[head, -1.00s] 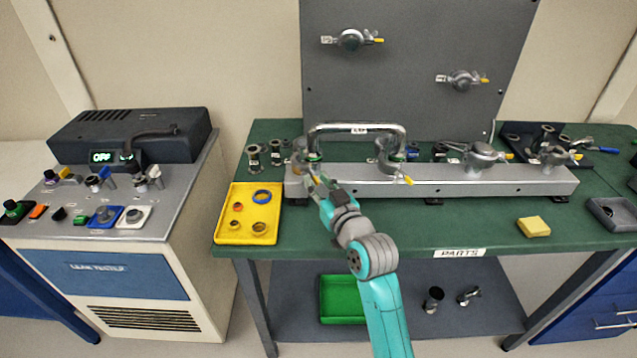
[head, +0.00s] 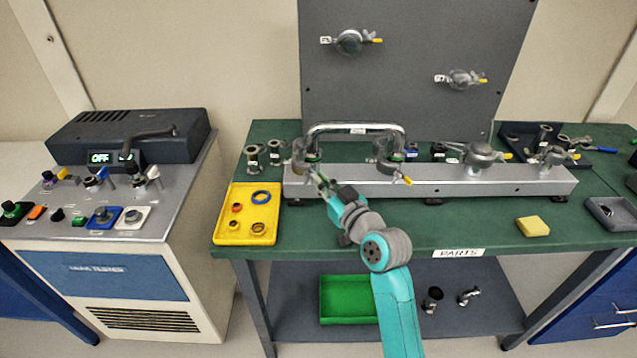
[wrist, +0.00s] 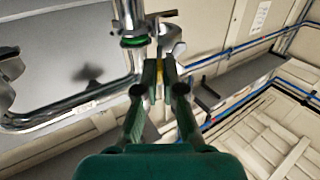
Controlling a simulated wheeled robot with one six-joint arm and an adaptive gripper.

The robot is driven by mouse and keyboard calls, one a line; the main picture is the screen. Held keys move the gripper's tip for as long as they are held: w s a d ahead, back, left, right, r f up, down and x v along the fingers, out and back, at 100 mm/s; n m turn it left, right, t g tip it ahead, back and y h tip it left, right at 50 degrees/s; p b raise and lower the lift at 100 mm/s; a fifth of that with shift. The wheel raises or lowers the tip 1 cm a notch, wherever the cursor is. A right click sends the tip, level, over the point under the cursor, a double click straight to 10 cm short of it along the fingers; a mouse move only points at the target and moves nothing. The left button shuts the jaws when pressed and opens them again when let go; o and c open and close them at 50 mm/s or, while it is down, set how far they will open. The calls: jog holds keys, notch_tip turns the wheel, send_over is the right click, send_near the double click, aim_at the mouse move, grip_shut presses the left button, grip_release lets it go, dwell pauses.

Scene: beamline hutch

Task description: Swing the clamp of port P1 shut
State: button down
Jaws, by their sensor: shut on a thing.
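The bent metal pipe (head: 355,127) stands on the long grey manifold (head: 470,186). The clamp (head: 301,152) at its left foot has parted metal jaws. I take this for the clamp of port P1; its port label is not readable. In the wrist view the clamp (wrist: 171,38) shows beside a green ring (wrist: 133,41) at the pipe's end. My gripper (head: 321,179) is in front of this clamp. In the wrist view my gripper (wrist: 160,82) is shut on the clamp's yellow-tipped lever (wrist: 159,66). The fingers hide most of the lever.
A yellow tray (head: 222,230) with rings lies left of the manifold. A yellow block (head: 533,226) lies at the right. The green table front between them is mostly clear.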

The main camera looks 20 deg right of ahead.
jog(key=shift+w+d+n+g+y, duration=0.35)
jog(key=shift+d+n+g+y, duration=0.15)
jog(key=shift+d+n+y, duration=0.45)
jog(key=shift+w+d+n+g+y, duration=0.3)
jog(key=shift+d+n+g+y, duration=0.3)
jog(key=shift+y, duration=0.65)
jog(key=shift+w+d+n+g+y, duration=0.4)
jog(key=shift+d+n+y, duration=0.4)
jog(key=shift+y, duration=0.3)
jog(key=c, duration=1.3)
grip_release()
jog(key=shift+s+d, duration=0.1)
jog(key=shift+d, duration=0.05)
jog(key=v, duration=1.2)
